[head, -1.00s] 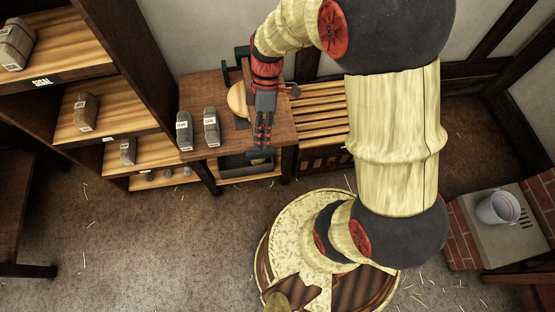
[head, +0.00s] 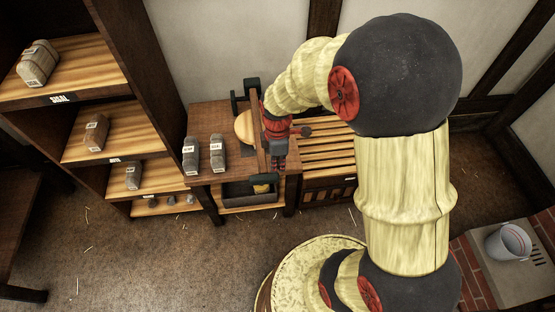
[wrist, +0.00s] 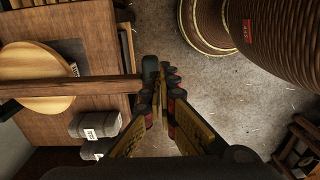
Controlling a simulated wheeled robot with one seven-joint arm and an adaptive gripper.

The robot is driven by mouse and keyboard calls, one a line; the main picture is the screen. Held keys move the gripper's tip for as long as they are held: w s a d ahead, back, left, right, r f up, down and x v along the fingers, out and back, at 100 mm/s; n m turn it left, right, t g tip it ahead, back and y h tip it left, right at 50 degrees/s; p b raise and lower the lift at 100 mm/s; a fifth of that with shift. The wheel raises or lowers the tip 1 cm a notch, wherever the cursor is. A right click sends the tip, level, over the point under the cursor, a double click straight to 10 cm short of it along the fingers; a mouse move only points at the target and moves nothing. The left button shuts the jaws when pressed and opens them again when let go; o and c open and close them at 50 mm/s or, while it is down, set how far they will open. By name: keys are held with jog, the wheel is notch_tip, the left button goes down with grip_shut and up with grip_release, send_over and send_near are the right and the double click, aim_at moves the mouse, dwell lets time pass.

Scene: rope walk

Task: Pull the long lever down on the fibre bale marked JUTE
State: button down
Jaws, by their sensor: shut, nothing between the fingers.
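The long lever (head: 262,150) is a wooden beam reaching across the small bench toward its front edge, with a dark grip (head: 265,180) at its front end. In the wrist view the beam (wrist: 85,88) looks level and ends at the dark grip (wrist: 150,72). My gripper (head: 281,166) is shut and empty, just right of the lever's front end. Its fingertips (wrist: 163,82) appear close beside the grip; contact is unclear.
Two grey labelled bales (head: 204,155) stand on the bench (head: 215,118), left of the lever. A dark bin (head: 240,195) sits below. A shelf (head: 95,65) with labelled bales stands left, a slatted bench (head: 325,140) right. Open floor lies in front.

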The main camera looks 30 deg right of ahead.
jog(key=b, duration=0.2)
send_over(278, 182)
notch_tip(278, 182, down, 6)
jog(key=shift+r, duration=0.1)
jog(key=f, duration=0.3)
jog(key=shift+s+a+b, duration=0.15)
jog(key=shift+s+b, duration=0.15)
jog(key=shift+b, duration=0.1)
jog(key=shift+s+f, duration=0.2)
jog(key=shift+s, duration=0.15)
jog(key=shift+r+p, duration=0.25)
jog(key=shift+p, duration=0.1)
notch_tip(278, 182, up, 14)
jog(key=w+p, duration=0.1)
jog(key=p, duration=0.5)
jog(key=shift+r, duration=0.25)
